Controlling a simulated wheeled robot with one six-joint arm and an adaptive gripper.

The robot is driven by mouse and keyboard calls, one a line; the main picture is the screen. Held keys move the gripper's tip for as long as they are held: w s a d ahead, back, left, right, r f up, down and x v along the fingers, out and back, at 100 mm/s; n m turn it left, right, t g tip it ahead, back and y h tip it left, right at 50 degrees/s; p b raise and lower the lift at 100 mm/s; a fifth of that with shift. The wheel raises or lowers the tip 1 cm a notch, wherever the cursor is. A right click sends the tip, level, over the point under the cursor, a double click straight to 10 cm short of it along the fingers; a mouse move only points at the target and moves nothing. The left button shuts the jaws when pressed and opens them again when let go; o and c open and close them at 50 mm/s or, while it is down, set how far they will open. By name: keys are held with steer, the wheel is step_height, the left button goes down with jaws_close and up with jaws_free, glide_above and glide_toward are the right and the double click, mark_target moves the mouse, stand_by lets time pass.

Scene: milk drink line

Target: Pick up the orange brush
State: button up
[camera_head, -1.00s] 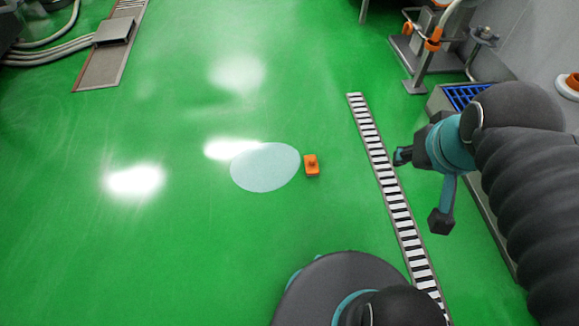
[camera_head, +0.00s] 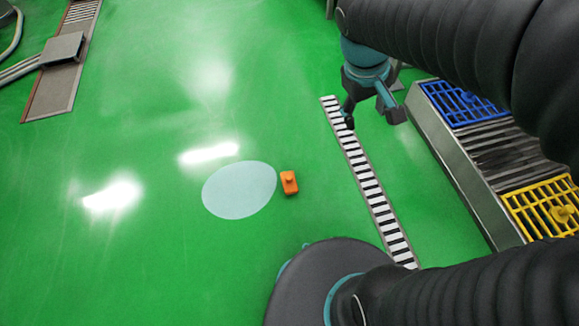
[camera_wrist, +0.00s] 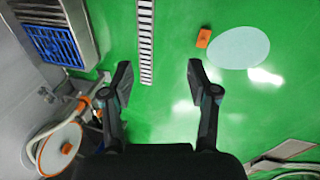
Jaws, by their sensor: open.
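The orange brush (camera_head: 289,183) is a small block with a knob on top, lying on the green floor. It sits at the right edge of a pale round puddle (camera_head: 238,190) in the head view. In the wrist view the brush (camera_wrist: 204,38) is at the upper right, beyond the fingers and left of the puddle. My gripper (camera_head: 368,113) hangs above the floor near the drain strip, up and to the right of the brush, apart from it. In the wrist view my gripper (camera_wrist: 158,80) has its two fingers wide apart with nothing between them.
A striped drain grate (camera_head: 362,170) runs along the floor between the brush and a metal trough (camera_head: 458,180). The trough carries a blue rack (camera_head: 462,104) and a yellow rack (camera_head: 545,207). The floor left of the puddle is open.

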steer(key=w+a+f+n+h+b, duration=0.1)
steer(key=w+a+f+n+h, duration=0.2)
steer(key=w+a+f, duration=0.35)
steer(key=w+a+f+n+h+b, duration=0.2)
steer(key=w+a+f+n+h, duration=0.15)
steer(key=f, duration=0.65)
steer(key=w+a+f+n+h+b, duration=0.1)
steer(key=w+a+f+n+h, duration=0.25)
steer(key=f, duration=0.55)
steer(key=w+a+f+n+t+h+b, duration=0.1)
steer(key=a+f+n+t, duration=0.2)
steer(key=f, duration=0.5)
steer(key=a+f+n+h+b, duration=0.1)
steer(key=a+f+n, duration=0.1)
steer(key=a+f, duration=0.45)
steer(key=n+t+b, duration=0.2)
steer(key=n+t, duration=0.4)
glide_toward(289, 177)
steer(key=x, duration=0.4)
steer(key=shift+d+p, duration=0.35)
steer(key=shift+d, duration=0.05)
steer(key=shift+f+x, duration=0.2)
steer(key=shift+x, duration=2.55)
steer(key=shift+w+a, duration=0.15)
steer(key=shift+w, duration=0.05)
jaws_close()
